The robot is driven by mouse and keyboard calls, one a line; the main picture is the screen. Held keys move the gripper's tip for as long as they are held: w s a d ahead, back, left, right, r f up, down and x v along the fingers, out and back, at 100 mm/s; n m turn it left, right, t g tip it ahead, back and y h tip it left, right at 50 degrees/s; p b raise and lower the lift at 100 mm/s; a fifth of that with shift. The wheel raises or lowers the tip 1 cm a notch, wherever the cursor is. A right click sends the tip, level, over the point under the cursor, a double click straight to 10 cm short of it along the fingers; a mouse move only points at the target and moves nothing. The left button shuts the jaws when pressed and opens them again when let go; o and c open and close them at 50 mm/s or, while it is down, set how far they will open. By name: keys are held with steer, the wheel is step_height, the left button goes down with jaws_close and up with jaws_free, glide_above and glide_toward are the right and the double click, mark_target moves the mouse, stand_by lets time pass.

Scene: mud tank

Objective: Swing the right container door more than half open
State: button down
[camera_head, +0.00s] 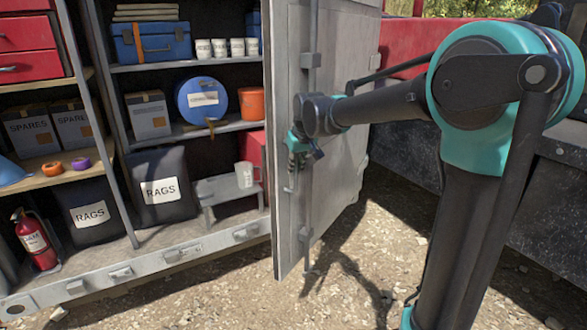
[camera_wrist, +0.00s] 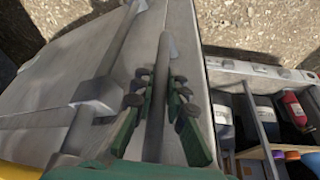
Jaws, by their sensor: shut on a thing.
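The right container door (camera_head: 338,165) is a grey metal panel with upright lock rods. It stands part way open, its free edge toward the head camera, and the container's inside shows to its left. My gripper (camera_head: 296,148) is at the door's outer face near the free edge, about mid-height. In the wrist view, the green fingers of my gripper (camera_wrist: 158,92) lie on either side of a grey bar handle (camera_wrist: 164,50) and are shut on it. The door's face (camera_wrist: 75,75) fills the left of that view. The hinge side is not clear in either view.
The container (camera_head: 190,252) holds shelves with boxes, mugs, a blue drum (camera_head: 202,99), rag bags (camera_head: 158,190) and a fire extinguisher (camera_head: 35,240). A dark tank wall (camera_head: 540,225) and red panel stand at the right. Gravel ground (camera_head: 350,270) before the door is clear apart from my arm.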

steer(key=s+d+n+g+y, duration=0.1)
steer(key=s+d+n, duration=0.25)
steer(key=d, duration=1.95)
steer(key=s+d+n+y, duration=0.15)
steer(key=s+d, duration=0.35)
steer(key=d, duration=1.8)
steer(key=w+d, duration=0.1)
steer(key=d, duration=0.7)
steer(key=w+d, duration=0.2)
steer(key=d, duration=0.7)
steer(key=shift+w+n+h, duration=0.3)
steer(key=shift+h, duration=0.05)
steer(key=c, duration=1.5)
jaws_free()
steer(key=shift+c, duration=0.2)
steer(key=shift+d+r, duration=0.1)
steer(key=shift+r, duration=0.05)
steer(key=v, duration=1.1)
steer(key=shift+r, duration=0.4)
